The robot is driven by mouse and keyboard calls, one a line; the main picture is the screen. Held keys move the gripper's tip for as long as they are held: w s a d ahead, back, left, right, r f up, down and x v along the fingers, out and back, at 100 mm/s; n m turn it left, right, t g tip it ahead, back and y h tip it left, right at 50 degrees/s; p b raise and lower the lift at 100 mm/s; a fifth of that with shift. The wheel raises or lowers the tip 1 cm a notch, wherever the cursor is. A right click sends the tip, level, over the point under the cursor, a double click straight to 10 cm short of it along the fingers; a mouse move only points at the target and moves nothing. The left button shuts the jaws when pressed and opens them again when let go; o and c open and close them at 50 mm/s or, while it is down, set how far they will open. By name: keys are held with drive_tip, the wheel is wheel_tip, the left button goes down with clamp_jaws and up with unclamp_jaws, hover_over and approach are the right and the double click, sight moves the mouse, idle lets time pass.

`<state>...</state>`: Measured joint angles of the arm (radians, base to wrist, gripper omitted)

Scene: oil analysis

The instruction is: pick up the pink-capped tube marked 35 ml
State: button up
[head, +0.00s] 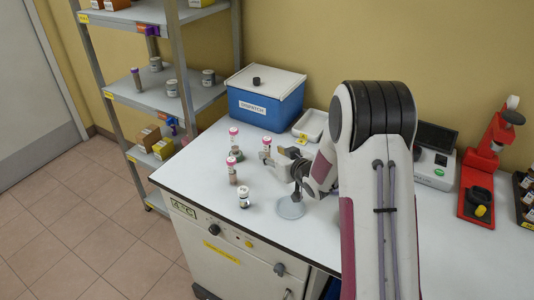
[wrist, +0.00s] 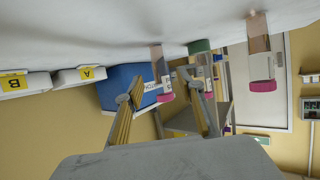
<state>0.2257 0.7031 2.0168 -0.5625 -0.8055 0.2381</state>
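My gripper (head: 282,153) is low over the bench, its fingers pointing left, open. A pink-capped tube (head: 266,151) stands upright just off its fingertips. In the upside-down wrist view this tube (wrist: 157,66) shows in the gap between the two open fingers, not visibly touched; its label is too small to read. I cannot tell which is marked 35 ml.
A blue box (head: 262,108) and white tray (head: 312,125) are behind. A shelf rack (head: 170,95) stands left, a red device (head: 483,170) right. The bench front is mostly clear.

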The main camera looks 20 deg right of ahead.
sight(269, 152)
drive_tip(key=shift+x, duration=2.5)
drive_tip(key=shift+f, duration=0.1)
clamp_jaws()
